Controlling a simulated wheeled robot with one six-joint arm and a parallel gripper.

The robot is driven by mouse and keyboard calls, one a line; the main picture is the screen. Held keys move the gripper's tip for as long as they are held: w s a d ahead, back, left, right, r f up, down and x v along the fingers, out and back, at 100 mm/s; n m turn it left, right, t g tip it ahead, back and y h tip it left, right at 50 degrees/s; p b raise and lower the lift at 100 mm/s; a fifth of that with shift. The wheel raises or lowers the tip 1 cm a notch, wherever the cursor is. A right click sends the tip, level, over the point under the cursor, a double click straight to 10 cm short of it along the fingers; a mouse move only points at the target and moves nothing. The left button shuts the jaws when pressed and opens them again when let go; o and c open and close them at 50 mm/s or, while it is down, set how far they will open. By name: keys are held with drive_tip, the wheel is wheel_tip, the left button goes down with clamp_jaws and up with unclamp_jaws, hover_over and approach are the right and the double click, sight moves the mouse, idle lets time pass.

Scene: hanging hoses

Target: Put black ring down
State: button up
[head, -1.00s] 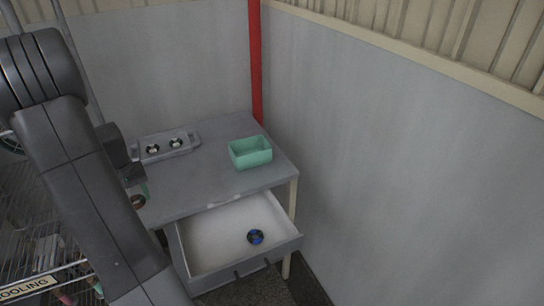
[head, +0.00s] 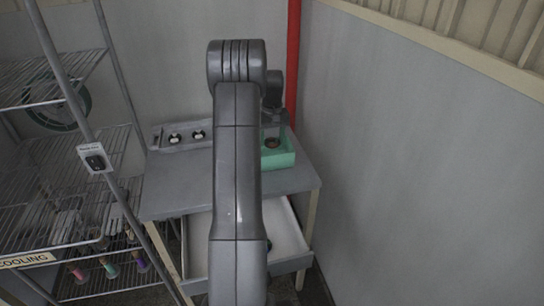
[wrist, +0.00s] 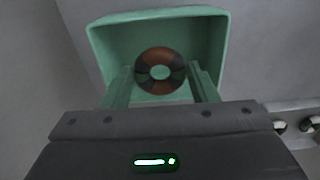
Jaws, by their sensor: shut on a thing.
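My gripper (wrist: 161,74) is shut on a dark ring with orange-brown patches (wrist: 160,54), seen between the two fingers in the wrist view. The ring is over the green bin (wrist: 100,38), inside its outline. In the head view, the ring (head: 271,142) shows at the opening of the green bin (head: 284,158), below my gripper (head: 272,133). I cannot tell whether the ring touches the bin floor. No other object shows in the bin; part of it is hidden by my arm and gripper.
The drawer (head: 290,265) below is open, partly hidden by my arm. Wire shelves (head: 80,150) stand left; a red post (head: 292,70) and wall lie behind.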

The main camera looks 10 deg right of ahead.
drive_tip(key=shift+f+p, duration=0.5)
drive_tip(key=shift+f, duration=2.9)
drive_tip(key=shift+f, duration=0.25)
drive_tip(key=o, duration=1)
drive_tip(key=shift+r, duration=0.1)
drive_tip(key=shift+c, duration=0.2)
wheel_tip(320, 180, up, 12)
drive_tip(key=b, duration=0.1)
drive_tip(key=shift+r, duration=0.2)
drive_tip(key=shift+f, duration=0.1)
